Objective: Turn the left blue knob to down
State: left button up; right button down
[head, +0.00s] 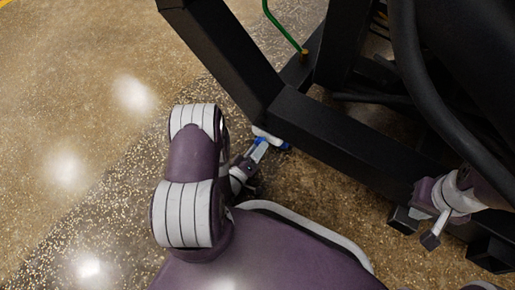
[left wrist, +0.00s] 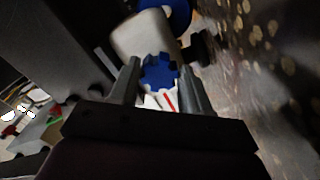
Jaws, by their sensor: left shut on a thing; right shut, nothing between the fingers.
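A blue knob (left wrist: 160,72) with a notched rim sits between the fingers of my left gripper (left wrist: 160,84) in the left wrist view. A white part with a red line (left wrist: 168,101) shows just below it. The left gripper is shut on this knob. In the head view my left gripper (head: 258,152) reaches a small blue and white fitting under the black frame, with the knob largely hidden. A second blue part (left wrist: 180,14) shows beyond a pale block in the left wrist view. My right gripper (head: 431,240) is shut and empty at the lower right.
A thick black frame (head: 345,138) crosses above and right of the left gripper. A dark hose (head: 430,95) curves down at the right, and a green line (head: 282,27) runs to a brass fitting. The speckled floor (head: 90,110) at left is clear.

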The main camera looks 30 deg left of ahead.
pick_arm(q)
jog(key=shift+m, duration=0.3)
jog(key=o, duration=1.1)
jog(key=shift+c, duration=0.2)
